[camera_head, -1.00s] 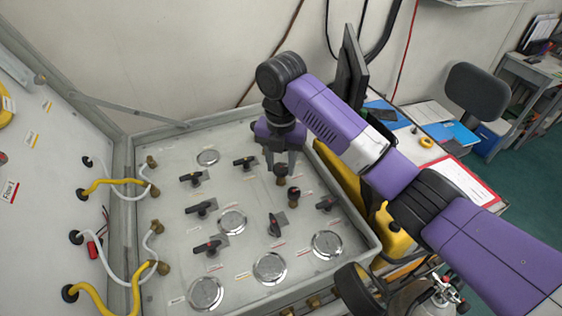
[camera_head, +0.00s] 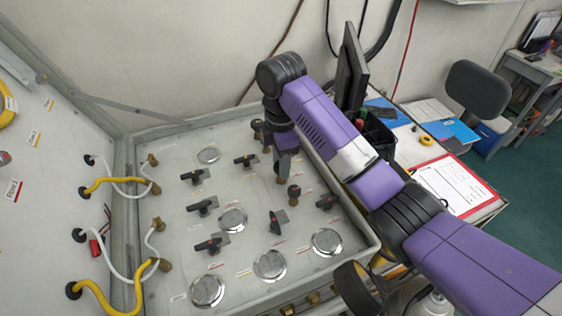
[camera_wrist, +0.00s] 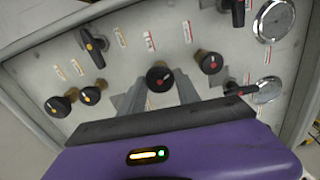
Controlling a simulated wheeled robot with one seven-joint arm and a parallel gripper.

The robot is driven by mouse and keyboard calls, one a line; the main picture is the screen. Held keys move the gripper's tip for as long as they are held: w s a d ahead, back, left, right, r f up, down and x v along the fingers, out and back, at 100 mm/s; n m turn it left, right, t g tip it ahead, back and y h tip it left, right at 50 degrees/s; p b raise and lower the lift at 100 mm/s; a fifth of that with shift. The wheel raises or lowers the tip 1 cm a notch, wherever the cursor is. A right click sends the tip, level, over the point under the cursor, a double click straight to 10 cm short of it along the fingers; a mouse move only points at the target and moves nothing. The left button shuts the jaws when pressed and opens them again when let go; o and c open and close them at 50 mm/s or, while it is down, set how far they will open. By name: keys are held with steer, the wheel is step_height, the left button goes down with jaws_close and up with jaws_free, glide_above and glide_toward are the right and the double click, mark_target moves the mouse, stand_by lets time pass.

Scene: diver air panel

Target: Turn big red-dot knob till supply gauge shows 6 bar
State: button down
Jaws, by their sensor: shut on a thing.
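A round black knob with a red dot (camera_wrist: 160,78) stands on the grey panel (camera_wrist: 120,62), between the two fingers of my gripper (camera_wrist: 159,92) in the wrist view. My gripper is shut on this knob. In the head view my gripper (camera_head: 283,168) points down at the panel and hides most of the knob. A similar red-dot knob (camera_wrist: 209,62) stands to its right in the wrist view, apart from the fingers. Round gauges show in the head view, among them a lower middle gauge (camera_head: 270,266). Their readings and the supply gauge's label are too small to tell.
Two round knobs with yellow-orange dots, one of them nearer (camera_wrist: 90,95), stand left of my gripper in the wrist view. Several black lever handles (camera_head: 203,207) stick up from the panel. The raised panel rim (camera_head: 352,222) runs along the right.

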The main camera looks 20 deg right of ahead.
steer(key=m, duration=1.3)
steer(key=shift+m, duration=0.4)
stand_by(0.3)
steer(key=c, duration=0.9)
jaws_free()
steer(key=shift+r, duration=0.1)
